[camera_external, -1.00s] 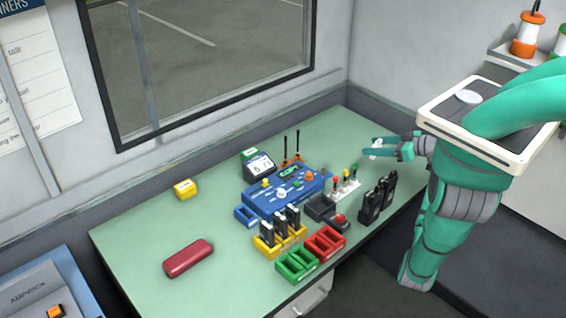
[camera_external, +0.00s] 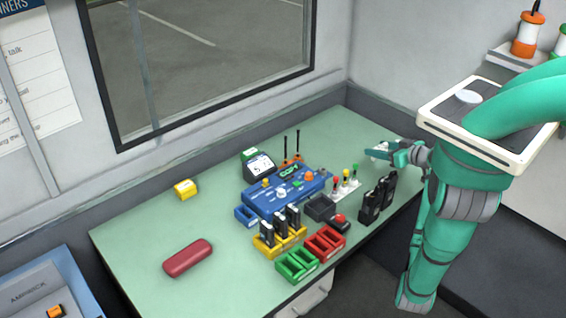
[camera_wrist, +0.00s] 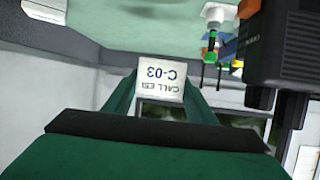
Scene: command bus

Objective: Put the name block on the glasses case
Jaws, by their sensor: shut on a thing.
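The name block, a white piece lettered "CALLER C-03" (camera_wrist: 161,78), is between the fingers of my gripper (camera_wrist: 158,92) in the wrist view; its lettering appears upside down. In the external view my gripper (camera_external: 392,152) is at the right end of the desk, shut on the block, which shows only as a small pale patch (camera_external: 379,148). The glasses case (camera_external: 188,258), closed, red and rounded, lies on the left front part of the desk, far from my gripper.
The green desk (camera_external: 150,228) holds a blue console (camera_external: 287,196), yellow (camera_external: 268,248), green (camera_external: 296,264) and red (camera_external: 325,243) trays, black radios (camera_external: 377,200) and a small yellow box (camera_external: 185,189). There is free room around the case.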

